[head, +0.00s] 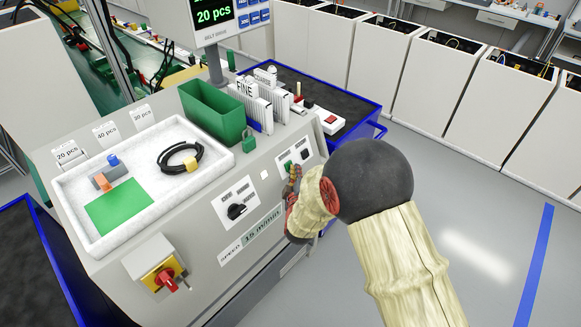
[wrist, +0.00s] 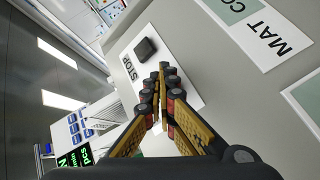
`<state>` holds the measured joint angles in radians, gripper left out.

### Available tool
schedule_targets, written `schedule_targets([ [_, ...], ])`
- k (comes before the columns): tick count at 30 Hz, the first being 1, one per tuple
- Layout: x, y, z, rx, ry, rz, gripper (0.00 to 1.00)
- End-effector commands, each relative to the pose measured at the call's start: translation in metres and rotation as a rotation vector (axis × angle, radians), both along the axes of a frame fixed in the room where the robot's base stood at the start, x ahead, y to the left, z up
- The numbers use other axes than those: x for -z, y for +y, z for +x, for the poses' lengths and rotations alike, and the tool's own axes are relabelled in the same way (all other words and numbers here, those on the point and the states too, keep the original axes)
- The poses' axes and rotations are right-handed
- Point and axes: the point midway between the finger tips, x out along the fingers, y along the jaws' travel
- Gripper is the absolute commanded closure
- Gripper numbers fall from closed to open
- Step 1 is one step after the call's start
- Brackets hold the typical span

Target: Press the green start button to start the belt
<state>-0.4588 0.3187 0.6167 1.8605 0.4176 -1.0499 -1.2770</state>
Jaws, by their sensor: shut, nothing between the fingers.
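The green start button (head: 288,165) shows as a small green patch on the sloped front panel of the machine, partly covered by my fingers. My gripper (head: 295,171) is shut and empty, with its fingertips right at this button in the head view. I cannot tell whether they touch it. In the wrist view my gripper (wrist: 163,68) points at the white button plate (wrist: 178,62), and the start button is hidden behind the fingers. The black stop button (head: 305,154) is just right of the fingertips; it also shows in the wrist view (wrist: 145,48) beside the word STOP.
A black rotary knob (head: 236,211) and a red-yellow switch (head: 168,278) sit on the same front panel. Above are a white tray (head: 95,245), a green bin (head: 212,112) and a small green padlock (head: 248,141). Open grey floor (head: 480,225) lies to the right.

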Motion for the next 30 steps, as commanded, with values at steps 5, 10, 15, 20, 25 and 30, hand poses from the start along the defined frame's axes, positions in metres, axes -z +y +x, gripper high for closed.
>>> schedule_targets([
  [5, -0.001, -0.001, -0.001, -0.001, 0.000, -0.001, 1.00],
  [10, -0.005, -0.007, -0.006, -0.001, 0.000, -0.001, 1.00],
  [15, -0.007, -0.012, -0.010, 0.000, 0.000, 0.000, 1.00],
  [20, -0.007, -0.012, -0.010, -0.001, 0.000, 0.000, 1.00],
  [25, -0.007, -0.013, -0.010, 0.000, 0.000, 0.000, 1.00],
  [30, -0.011, -0.019, -0.015, 0.001, 0.000, 0.000, 1.00],
])
